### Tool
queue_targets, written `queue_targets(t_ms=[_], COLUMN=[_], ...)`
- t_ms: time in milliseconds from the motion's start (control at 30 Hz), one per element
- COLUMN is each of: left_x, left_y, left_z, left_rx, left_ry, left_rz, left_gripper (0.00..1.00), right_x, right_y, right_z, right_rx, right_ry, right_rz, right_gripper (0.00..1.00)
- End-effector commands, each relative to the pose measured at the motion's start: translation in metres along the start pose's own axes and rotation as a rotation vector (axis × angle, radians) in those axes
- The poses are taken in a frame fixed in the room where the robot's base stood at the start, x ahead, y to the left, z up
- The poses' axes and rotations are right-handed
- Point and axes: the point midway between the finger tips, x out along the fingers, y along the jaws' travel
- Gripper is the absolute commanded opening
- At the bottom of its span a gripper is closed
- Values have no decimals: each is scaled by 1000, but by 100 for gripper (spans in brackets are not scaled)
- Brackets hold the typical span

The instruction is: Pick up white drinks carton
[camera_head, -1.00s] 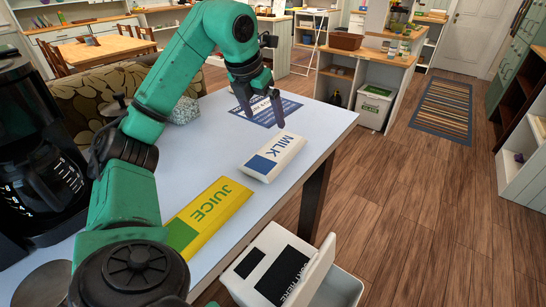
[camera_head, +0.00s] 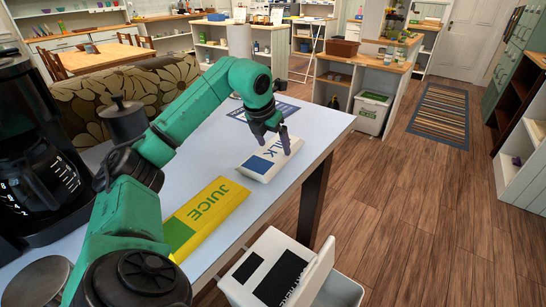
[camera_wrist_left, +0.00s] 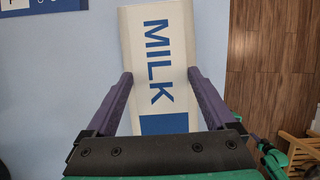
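The white drinks carton (camera_head: 257,166), marked MILK with a blue block, lies flat on the table near its right edge. My left gripper (camera_head: 274,155) is right over the carton, its fingers pointing down and hiding part of the lettering. In the left wrist view the carton (camera_wrist_left: 157,60) lies between the two open fingers of my left gripper (camera_wrist_left: 158,88), one along each side. I cannot tell whether the fingers touch it.
A yellow JUICE carton (camera_head: 207,214) lies on the table (camera_head: 195,160) nearer to me. A black coffee maker (camera_head: 38,165) stands at the left. A white bin (camera_head: 265,268) with an open lid stands beside the table on the wooden floor. A blue-and-white printed sheet (camera_head: 240,113) lies behind the carton.

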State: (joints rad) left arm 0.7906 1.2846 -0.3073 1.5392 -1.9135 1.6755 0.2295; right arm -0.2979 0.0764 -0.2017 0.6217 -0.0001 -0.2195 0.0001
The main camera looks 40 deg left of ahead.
Motion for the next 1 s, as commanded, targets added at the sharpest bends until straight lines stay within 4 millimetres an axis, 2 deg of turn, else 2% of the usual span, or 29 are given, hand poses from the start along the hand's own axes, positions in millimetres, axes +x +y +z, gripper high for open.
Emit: queue_targets(t_ms=[267,433,533,700,800,900,1000], left_x=[-3,-22,-51,-116,-147,-170,-184], left_y=[0,0,-1,-1,-1,0,0], left_z=[1,10,22,49,61,71,76], left_rx=[0,0,0,-1,0,-1,0], left_ry=[-1,-5,-8,-9,-7,-4,-1], left_rz=[0,-3,-4,-5,-4,-2,0], left_gripper=[35,35,35,35,35,35,35], right_x=[-1,-9,-21,-46,-57,-69,-79], right_y=[4,4,4,5,5,5,5], right_z=[3,3,2,0,-1,-2,-4], right_rx=[-2,-1,0,0,0,1,1], right_ry=[-6,-6,-7,-7,-7,-7,-7], right_rz=[5,5,5,6,6,6,5], right_gripper=[0,0,0,0,0,0,0])
